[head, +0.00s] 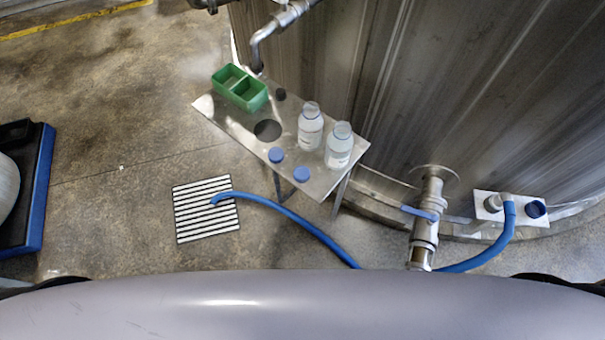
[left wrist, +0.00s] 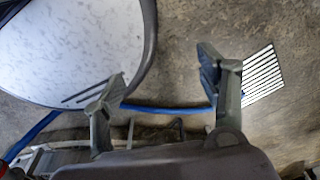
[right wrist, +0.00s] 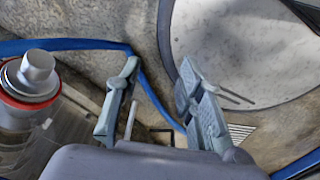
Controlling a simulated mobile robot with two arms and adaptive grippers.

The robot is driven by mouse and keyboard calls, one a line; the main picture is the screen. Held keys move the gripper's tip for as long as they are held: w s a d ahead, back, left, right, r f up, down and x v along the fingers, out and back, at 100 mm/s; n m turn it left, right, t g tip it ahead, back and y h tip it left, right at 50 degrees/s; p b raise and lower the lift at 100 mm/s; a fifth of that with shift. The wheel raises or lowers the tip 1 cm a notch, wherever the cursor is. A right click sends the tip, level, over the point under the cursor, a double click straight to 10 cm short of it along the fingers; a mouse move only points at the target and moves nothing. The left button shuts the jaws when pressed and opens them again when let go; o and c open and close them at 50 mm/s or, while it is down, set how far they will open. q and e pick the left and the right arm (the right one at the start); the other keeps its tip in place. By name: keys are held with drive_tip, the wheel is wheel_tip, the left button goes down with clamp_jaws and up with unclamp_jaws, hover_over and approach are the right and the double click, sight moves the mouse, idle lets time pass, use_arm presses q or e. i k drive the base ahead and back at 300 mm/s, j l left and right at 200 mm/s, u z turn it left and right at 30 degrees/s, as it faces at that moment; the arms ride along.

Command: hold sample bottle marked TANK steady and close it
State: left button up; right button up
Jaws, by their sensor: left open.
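Two white bottles stand upright on a small steel table in the head view: the left bottle (head: 310,128) and the right bottle (head: 339,147). Their labels are too small to read, so I cannot tell which is marked TANK. Neither wears a blue cap. Two blue caps, one at left (head: 276,155) and one at right (head: 301,174), lie near the table's front edge. My left gripper (left wrist: 160,78) is open and empty over the floor in its wrist view. My right gripper (right wrist: 159,72) has its fingers apart and empty. Neither gripper shows in the head view.
The steel table (head: 228,122) also holds a green divided tray (head: 240,87) and has a round dark hole. A large steel tank (head: 450,95) rises behind it. A valve (head: 426,215) and blue hose (head: 300,232) lie in front, the hose reaching a floor grate (head: 190,215).

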sight(339, 142)
drive_tip(key=l, duration=1.25)
drive_tip(key=i+l, duration=0.1)
drive_tip(key=l, duration=1.15)
drive_tip(key=u, duration=1.15)
